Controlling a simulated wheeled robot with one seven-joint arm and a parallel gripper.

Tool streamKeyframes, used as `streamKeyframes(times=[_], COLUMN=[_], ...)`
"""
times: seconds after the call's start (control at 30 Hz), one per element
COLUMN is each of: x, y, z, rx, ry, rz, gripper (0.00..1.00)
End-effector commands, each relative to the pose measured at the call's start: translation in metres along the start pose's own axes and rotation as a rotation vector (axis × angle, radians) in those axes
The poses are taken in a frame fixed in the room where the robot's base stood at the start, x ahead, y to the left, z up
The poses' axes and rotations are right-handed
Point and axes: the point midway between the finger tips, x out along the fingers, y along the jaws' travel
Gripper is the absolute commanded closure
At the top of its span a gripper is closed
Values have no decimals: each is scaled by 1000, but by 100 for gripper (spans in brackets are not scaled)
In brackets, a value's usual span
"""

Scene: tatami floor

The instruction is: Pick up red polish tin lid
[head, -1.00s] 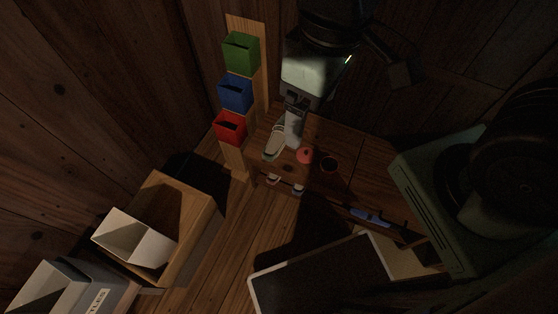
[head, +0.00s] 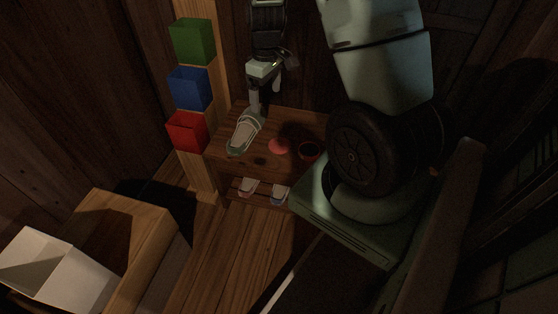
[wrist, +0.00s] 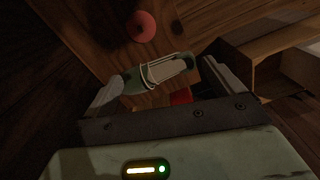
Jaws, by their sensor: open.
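The red polish tin lid (head: 278,146) lies flat on top of the wooden shoe bench (head: 290,121), right of a grey-green sandal (head: 244,132). In the wrist view the round lid (wrist: 141,26) is near the top edge, beyond the fingers. A dark round tin with a red rim (head: 309,151) stands right of the lid. My gripper (head: 256,104) is at the back left of the bench top, near the sandal and apart from the lid. In the wrist view its fingers (wrist: 160,86) are spread, with the sandal (wrist: 158,72) showing between and beyond them.
Green (head: 193,41), blue (head: 189,88) and red (head: 187,132) bins hang on a wooden post left of the bench. Slippers (head: 248,187) sit on the lower shelf. A wooden box (head: 117,225) and white bin (head: 50,268) stand at lower left. Plank floor between is open.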

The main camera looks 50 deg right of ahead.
Motion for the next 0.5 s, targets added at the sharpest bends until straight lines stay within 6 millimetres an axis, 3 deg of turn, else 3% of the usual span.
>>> streamKeyframes(times=[0.03,0.17,0.27,0.5], x=[19,32,44,93], y=[14,32,35,36], z=[7,16,18,19], rx=[15,25,27,28], ry=[-6,-13,-16,-17], rz=[7,18,19,19], gripper=[7,7,7,7])
